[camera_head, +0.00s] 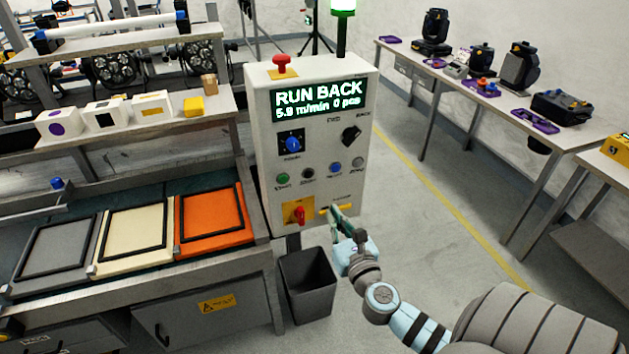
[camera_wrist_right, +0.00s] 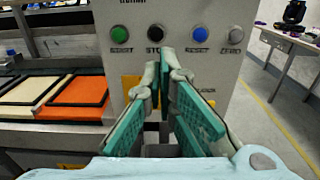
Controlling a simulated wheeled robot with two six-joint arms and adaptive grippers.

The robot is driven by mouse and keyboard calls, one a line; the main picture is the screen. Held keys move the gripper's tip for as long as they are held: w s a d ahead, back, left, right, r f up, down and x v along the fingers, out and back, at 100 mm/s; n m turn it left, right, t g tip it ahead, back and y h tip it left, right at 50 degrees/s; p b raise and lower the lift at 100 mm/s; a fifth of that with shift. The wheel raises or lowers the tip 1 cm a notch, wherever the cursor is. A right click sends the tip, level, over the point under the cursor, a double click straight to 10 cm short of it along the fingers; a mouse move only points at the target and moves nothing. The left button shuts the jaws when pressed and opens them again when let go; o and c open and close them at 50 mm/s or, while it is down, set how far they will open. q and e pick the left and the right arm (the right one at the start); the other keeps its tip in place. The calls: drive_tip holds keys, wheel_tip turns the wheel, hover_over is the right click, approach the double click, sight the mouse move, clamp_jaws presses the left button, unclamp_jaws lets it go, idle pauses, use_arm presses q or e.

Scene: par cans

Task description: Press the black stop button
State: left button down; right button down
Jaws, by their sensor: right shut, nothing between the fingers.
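The black stop button (camera_head: 308,173) is on the front of a white control box, in a row between a green button (camera_head: 283,178) and a blue button (camera_head: 335,168). In the right wrist view the stop button (camera_wrist_right: 155,33) shows just above the fingertips, with its label partly covered by a finger. My right gripper (camera_head: 337,213) is shut and empty, in front of the lower part of the box, below and right of the stop button in the head view. In the wrist view its fingertips (camera_wrist_right: 165,68) meet, apart from the button. My left gripper is out of view.
The box display (camera_head: 318,98) reads RUN BACK. A red mushroom button (camera_head: 281,63) tops the box. A red switch (camera_head: 299,214) sits low on the front. A dark bin (camera_head: 308,285) stands below. A bench with coloured panels (camera_head: 213,219) lies left; floor is clear right.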

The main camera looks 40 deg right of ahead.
sight(311, 174)
drive_tip(key=x, duration=1.2)
drive_tip(key=shift+w+d, duration=0.15)
drive_tip(key=shift+w, duration=0.15)
drive_tip(key=shift+w+d, duration=0.2)
drive_tip(key=shift+w, duration=0.45)
